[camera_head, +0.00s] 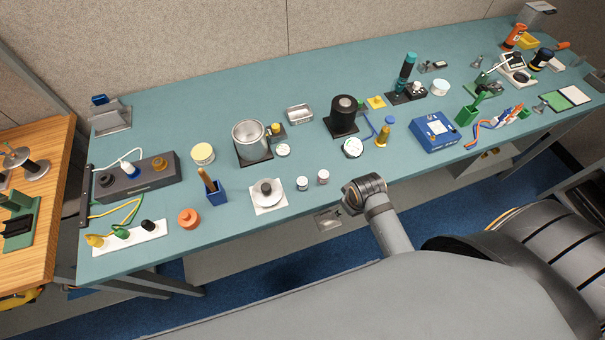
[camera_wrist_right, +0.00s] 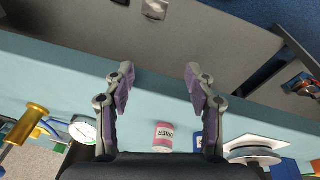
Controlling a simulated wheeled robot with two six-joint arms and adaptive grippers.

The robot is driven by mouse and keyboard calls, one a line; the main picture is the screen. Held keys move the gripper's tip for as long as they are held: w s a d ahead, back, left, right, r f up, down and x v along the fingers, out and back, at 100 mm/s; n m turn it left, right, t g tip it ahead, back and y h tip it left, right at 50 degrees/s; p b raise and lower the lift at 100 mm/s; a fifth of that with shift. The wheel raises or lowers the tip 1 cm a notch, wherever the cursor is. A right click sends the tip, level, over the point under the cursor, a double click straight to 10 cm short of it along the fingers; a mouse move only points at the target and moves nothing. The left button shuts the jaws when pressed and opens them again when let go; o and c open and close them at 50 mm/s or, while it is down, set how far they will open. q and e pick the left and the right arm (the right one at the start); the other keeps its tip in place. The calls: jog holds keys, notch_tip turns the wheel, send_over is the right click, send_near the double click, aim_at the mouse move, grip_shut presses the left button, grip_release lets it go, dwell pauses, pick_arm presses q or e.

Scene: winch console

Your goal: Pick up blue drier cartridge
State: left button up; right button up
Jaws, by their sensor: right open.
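The blue drier cartridge (camera_head: 302,184) is a small white-and-blue cylinder near the table's front edge in the head view. In the right wrist view the blue cartridge (camera_wrist_right: 197,142) is partly hidden beside the right-hand finger. A similar pink cartridge (camera_head: 323,177) stands just right of it in the head view; its label shows in the wrist view (camera_wrist_right: 163,137). My right gripper (camera_wrist_right: 160,74) is open and empty, near the table's front edge and to the right of both cartridges in the head view. My left gripper is not in view.
A silver disc on a white plate (camera_head: 268,194) stands left of the blue cartridge. A white round gauge (camera_head: 352,148) and a brass-and-blue piece (camera_head: 383,134) stand behind my right wrist. A blue holder (camera_head: 216,193) is farther left. Bare table lies around the cartridges.

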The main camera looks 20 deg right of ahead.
notch_tip(320, 180, up, 9)
jog(key=a+n+p, duration=0.1)
jog(key=n+p, duration=0.1)
jog(key=n+g+y, duration=0.2)
jog(key=n+g, duration=0.1)
jog(key=n, duration=1.2)
send_near(302, 181)
jog(key=f, duration=0.2)
jog(key=f+p, duration=0.1)
jog(key=f, duration=0.1)
jog(key=shift+s+f, duration=0.15)
jog(key=shift+s, duration=0.1)
jog(key=shift+f, duration=0.35)
jog(key=shift+a+f+p, duration=0.1)
jog(key=shift+f+p, duration=0.15)
jog(key=shift+p, duration=0.3)
jog(key=f, duration=0.1)
jog(key=f+p, duration=0.1)
jog(key=f, duration=0.2)
jog(key=shift+w+a, duration=0.15)
jog(key=shift+a, duration=0.2)
jog(key=shift+f, duration=0.3)
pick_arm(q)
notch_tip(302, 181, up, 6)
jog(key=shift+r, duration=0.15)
pick_arm(e)
jog(key=c, duration=1.1)
